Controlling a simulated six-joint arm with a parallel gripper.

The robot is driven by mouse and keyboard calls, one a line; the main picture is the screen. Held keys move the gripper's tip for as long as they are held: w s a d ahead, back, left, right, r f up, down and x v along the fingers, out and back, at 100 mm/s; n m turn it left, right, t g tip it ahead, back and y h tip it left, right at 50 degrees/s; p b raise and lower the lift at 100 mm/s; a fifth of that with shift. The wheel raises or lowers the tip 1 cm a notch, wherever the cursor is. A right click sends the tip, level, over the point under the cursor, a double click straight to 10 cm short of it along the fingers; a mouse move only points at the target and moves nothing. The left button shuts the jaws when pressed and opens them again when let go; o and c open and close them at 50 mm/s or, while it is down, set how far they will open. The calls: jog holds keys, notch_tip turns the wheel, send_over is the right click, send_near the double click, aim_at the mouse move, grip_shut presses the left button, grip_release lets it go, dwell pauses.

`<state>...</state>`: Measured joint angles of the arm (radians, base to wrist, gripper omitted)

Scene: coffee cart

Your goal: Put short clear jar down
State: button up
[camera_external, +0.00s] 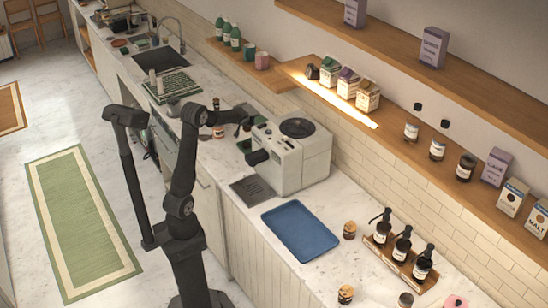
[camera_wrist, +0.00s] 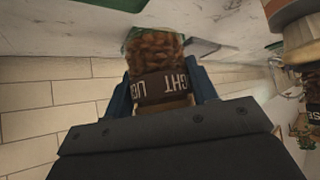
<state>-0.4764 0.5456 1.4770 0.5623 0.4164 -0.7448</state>
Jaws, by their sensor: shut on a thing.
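In the wrist view, my gripper (camera_wrist: 165,100) is shut on a short clear jar (camera_wrist: 155,50) filled with brown beans. The jar has a dark label with pale letters, partly hidden by the blue fingers on both sides. In the external view, my gripper (camera_external: 243,122) is over the counter, behind and left of the white coffee machine. The held jar is too small there to make out clearly. I cannot tell whether its base touches a surface.
The coffee machine (camera_external: 290,158) stands close to my gripper. Another lidded jar (camera_wrist: 292,38) is at the right in the wrist view. A blue tray (camera_external: 300,232) lies on the counter, with several syrup bottles (camera_external: 401,246) to its right. A wooden shelf (camera_external: 388,135) runs along the wall.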

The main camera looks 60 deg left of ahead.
jog(key=a+f, duration=0.2)
jog(key=a, duration=0.1)
jog(key=a+f, duration=0.2)
jog(key=a, duration=0.1)
jog(key=s+a+f, duration=0.1)
jog(key=a, duration=0.2)
jog(key=shift+a+f, duration=0.35)
jog(key=shift+f, duration=0.05)
jog(key=shift+s+a+f, duration=0.1)
jog(key=shift+a+f, duration=0.05)
jog(key=shift+f, duration=1.9)
jog(key=shift+f, duration=0.15)
jog(key=o, duration=1.1)
jog(key=shift+s+r, duration=0.1)
jog(key=shift+r, duration=0.2)
jog(key=v, duration=1.1)
jog(key=shift+d+r, duration=0.2)
jog(key=shift+d, duration=0.1)
